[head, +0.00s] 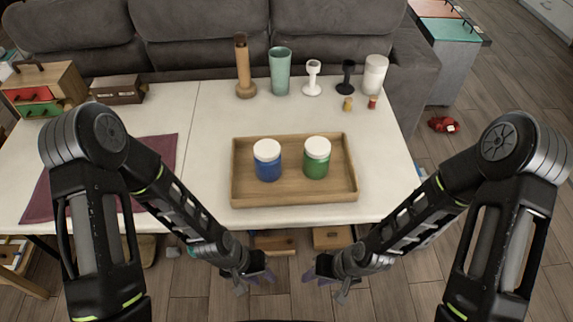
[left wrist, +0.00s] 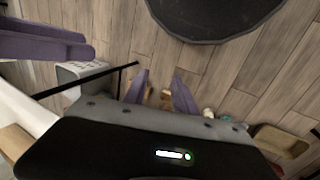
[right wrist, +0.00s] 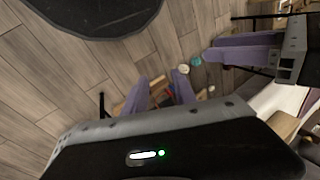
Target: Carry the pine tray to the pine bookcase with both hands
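The pine tray (head: 295,198) is a shallow wooden tray lying flat on the white table, near its front edge. A blue jar with a white lid (head: 267,160) and a green jar with a white lid (head: 316,158) stand upright in it. My left gripper (head: 262,278) and right gripper (head: 312,276) are in front of the table edge, apart from the tray. In the left wrist view the left fingers (left wrist: 158,88) are spread with nothing between them. In the right wrist view the right fingers (right wrist: 160,92) are also spread and empty. I cannot pick out the pine bookcase.
The white table (head: 210,115) bears a wooden pepper mill (head: 243,66), a teal tumbler (head: 280,70), candle holders, a white candle (head: 375,74), a small drawer chest (head: 45,88) and a purple mat (head: 160,155). A grey sofa (head: 190,35) stands behind. Wooden floor shows to the right.

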